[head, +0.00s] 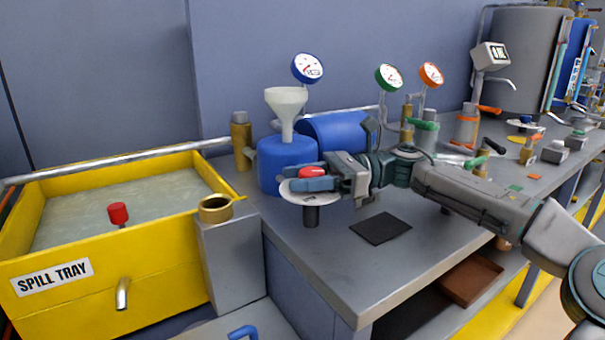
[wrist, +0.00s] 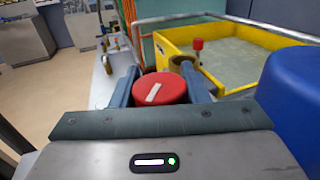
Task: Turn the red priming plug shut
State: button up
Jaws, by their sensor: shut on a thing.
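The red priming plug (head: 312,171) is a round red cap over a white round plate (head: 291,195) on a short dark post, at the bench's left end. My gripper (head: 306,177) is shut on it, with one blue finger on each side. In the wrist view the red plug (wrist: 160,90) sits between the fingers, and a white line on its top runs diagonally, from lower left to upper right. The fingers hide most of the plate and its markings, so I cannot tell where the line points on it.
A blue tank (head: 285,165) with a white funnel (head: 286,105) stands close behind my gripper. The yellow spill tray (head: 75,300) holds liquid and another red knob (head: 118,213). A brass-ringed grey block (head: 232,262) stands between tray and bench. A dark mat (head: 381,228) lies flat in front.

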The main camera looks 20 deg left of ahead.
aim_at(306, 172)
jog(key=o, duration=1)
jog(key=r, duration=0.1)
jog(key=r+p, duration=0.1)
jog(key=r, duration=0.1)
jog(key=r+p, duration=0.1)
jog(key=r, duration=0.1)
jog(key=shift+w+d, duration=0.1)
jog(key=shift+d, duration=0.15)
jog(key=d+r+p, duration=0.1)
jog(key=d+r, duration=0.1)
jog(key=d, duration=0.1)
jog(key=d+r+p, duration=0.1)
jog(key=d+r, duration=0.1)
jog(key=d, duration=0.2)
jog(key=d+r+p, duration=0.1)
jog(key=d+r, duration=0.1)
jog(key=d, duration=0.2)
jog(key=shift+w+d, duration=0.1)
jog(key=shift+w, duration=0.05)
